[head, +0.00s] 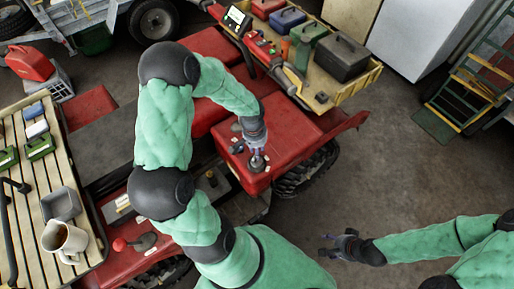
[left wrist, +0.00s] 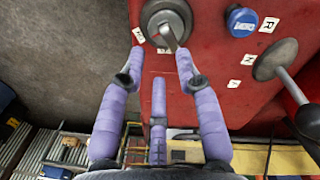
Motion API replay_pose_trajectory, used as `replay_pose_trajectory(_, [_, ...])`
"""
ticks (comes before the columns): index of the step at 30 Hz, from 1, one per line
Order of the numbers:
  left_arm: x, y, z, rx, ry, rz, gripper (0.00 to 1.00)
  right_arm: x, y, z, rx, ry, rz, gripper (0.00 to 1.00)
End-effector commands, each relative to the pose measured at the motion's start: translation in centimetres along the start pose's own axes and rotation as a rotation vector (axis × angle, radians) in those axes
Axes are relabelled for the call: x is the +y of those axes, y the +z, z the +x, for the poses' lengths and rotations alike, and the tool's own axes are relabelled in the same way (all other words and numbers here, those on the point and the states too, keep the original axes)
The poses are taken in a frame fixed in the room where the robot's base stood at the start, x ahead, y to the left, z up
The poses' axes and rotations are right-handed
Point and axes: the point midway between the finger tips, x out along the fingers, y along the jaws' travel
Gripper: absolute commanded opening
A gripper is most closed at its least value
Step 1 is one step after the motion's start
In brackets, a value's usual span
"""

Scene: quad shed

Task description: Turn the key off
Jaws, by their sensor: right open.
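The key (left wrist: 170,38) stands in a round grey metal switch (left wrist: 165,14) on a red panel at the top of the left wrist view. Small white labels (left wrist: 138,36) sit around the switch. My left gripper (left wrist: 160,53) has its purple fingers apart, with the key between the tip lines. The right finger's tip looks close to the key; I cannot tell whether it touches. In the head view my left gripper (head: 258,160) is over the red vehicle body (head: 287,133), and the key is too small to make out. My right gripper (head: 340,243) is open and empty over the floor.
A blue button (left wrist: 242,21) and a lever on a round grey base (left wrist: 272,60) are right of the switch.

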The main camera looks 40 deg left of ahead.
Motion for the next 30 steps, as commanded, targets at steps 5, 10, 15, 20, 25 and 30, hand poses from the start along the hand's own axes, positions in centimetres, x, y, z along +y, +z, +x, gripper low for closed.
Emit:
replay_pose_trajectory(5, [-0.2, 0.0, 2.2, 0.001, 0.0, -0.001, 0.33, 0.6, -0.1, 1.6, 0.0, 0.0, 0.0, 0.58])
replay_pose_trajectory(10, [-0.3, 0.0, 4.0, 0.001, 0.0, 0.0, 0.33, 1.2, -0.1, 3.2, 0.0, 0.0, 0.0, 0.58])
replay_pose_trajectory(15, [-0.4, 0.0, 5.3, 0.0, 0.001, 0.0, 0.33, 1.6, -0.2, 4.3, 0.0, 0.0, 0.0, 0.58])
replay_pose_trajectory(20, [-0.4, 0.0, 5.6, 0.0, 0.001, 0.0, 0.33, 1.6, -0.2, 4.6, 0.0, 0.0, 0.0, 0.58])
replay_pose_trajectory(25, [-0.4, 0.0, 5.5, 0.001, 0.0, 0.0, 0.33, 1.6, -0.2, 4.5, 0.0, 0.0, 0.0, 0.58])
replay_pose_trajectory(30, [-0.4, 0.0, 5.5, 0.001, 0.0, 0.0, 0.02, 1.6, -0.2, 4.5, 0.0, 0.0, 0.0, 0.58])
